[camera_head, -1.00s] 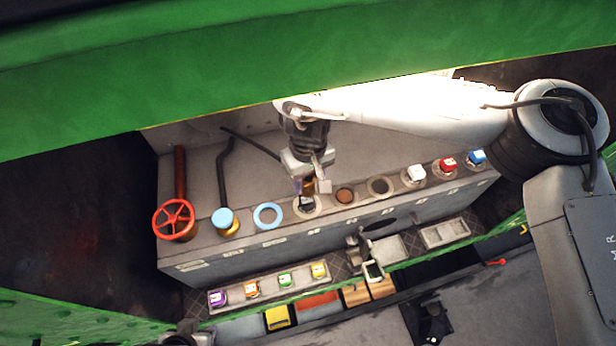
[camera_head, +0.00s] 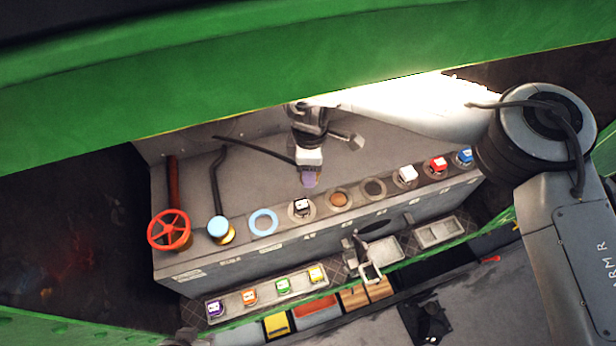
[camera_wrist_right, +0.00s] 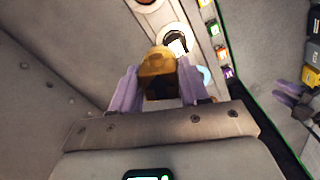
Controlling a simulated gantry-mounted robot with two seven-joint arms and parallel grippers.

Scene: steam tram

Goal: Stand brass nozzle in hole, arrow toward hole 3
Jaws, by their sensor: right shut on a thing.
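My right gripper (camera_head: 310,182) is above the grey bench, just behind the row of round holes. In the right wrist view its purple fingers (camera_wrist_right: 160,88) are shut on the brass nozzle (camera_wrist_right: 157,66), one on each side. The nozzle is hidden behind the gripper in the head view, and I cannot make out its arrow. A hole with a black-and-white plug (camera_head: 302,207) is just in front of the gripper. To its right are a brown-filled hole (camera_head: 338,199) and a dark hole (camera_head: 373,188). My left gripper (camera_wrist_right: 284,94) shows small in the right wrist view; its opening is unclear.
White (camera_head: 406,175), red (camera_head: 437,163) and blue (camera_head: 465,156) plugs stand at the row's right. A blue ring (camera_head: 263,222), blue-capped brass fitting (camera_head: 220,229) and red handwheel (camera_head: 169,230) are left. A rack (camera_head: 266,292) holds coloured cubes in front.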

